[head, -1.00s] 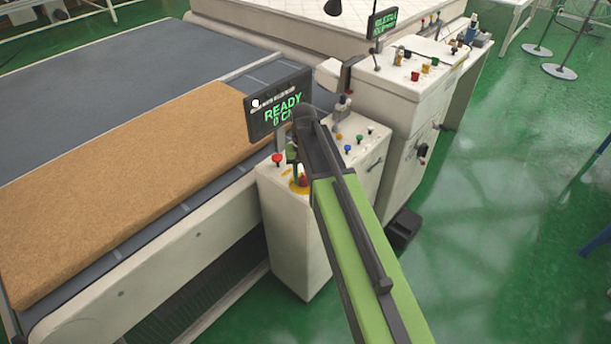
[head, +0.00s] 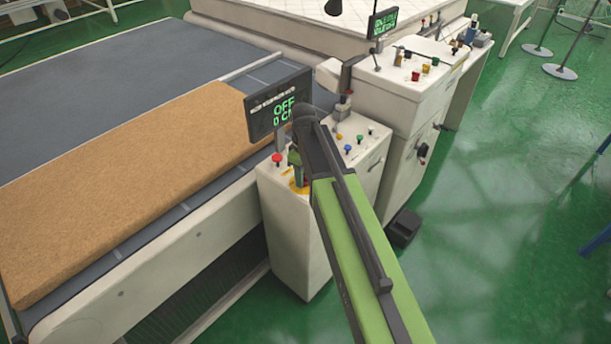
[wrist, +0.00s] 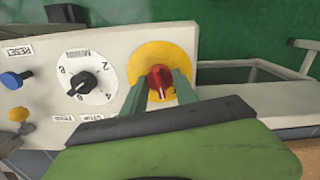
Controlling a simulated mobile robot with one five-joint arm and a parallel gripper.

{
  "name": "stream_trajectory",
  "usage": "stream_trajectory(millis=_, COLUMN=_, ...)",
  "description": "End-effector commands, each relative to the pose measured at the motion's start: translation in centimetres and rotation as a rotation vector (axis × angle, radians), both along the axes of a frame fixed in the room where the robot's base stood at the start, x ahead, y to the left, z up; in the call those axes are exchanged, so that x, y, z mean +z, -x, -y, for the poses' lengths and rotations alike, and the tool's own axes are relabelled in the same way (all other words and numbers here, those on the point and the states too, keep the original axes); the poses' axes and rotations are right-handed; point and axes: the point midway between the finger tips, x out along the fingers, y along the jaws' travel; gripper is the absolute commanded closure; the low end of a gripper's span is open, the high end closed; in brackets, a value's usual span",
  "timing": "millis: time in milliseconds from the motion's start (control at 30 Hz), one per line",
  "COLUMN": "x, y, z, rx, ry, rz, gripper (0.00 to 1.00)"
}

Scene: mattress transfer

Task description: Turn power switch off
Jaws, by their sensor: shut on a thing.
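The power switch is a red knob (wrist: 160,82) on a yellow round plate (wrist: 143,60), seen in the wrist view. My gripper (wrist: 160,88) has its two green fingers on either side of the red knob and is shut on it. In the head view my gripper (head: 296,170) reaches down to the top of the white control cabinet (head: 291,235), over the yellow plate (head: 296,189), and hides the knob.
A black dial (wrist: 81,84), a blue button (wrist: 12,80) and a yellow button (wrist: 18,115) sit left of the knob. A red button (head: 277,159) stands on the cabinet. A brown mattress slab (head: 130,180) lies on the grey conveyor (head: 100,95).

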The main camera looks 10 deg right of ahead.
Motion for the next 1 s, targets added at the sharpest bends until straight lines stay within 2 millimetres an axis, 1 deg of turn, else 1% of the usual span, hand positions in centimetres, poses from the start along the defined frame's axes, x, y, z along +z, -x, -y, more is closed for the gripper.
stream_trajectory(millis=300, x=0.00, y=0.02, z=0.18, rx=0.287, ry=0.004, rz=-0.001, gripper=1.00)
stream_trajectory(millis=500, x=0.00, y=0.00, z=0.18, rx=0.440, ry=0.005, rz=-0.001, gripper=1.00)
stream_trajectory(millis=700, x=0.01, y=-0.02, z=0.20, rx=0.549, ry=0.006, rz=0.000, gripper=1.00)
stream_trajectory(millis=1000, x=0.02, y=-0.07, z=0.21, rx=0.625, ry=0.006, rz=0.001, gripper=1.00)
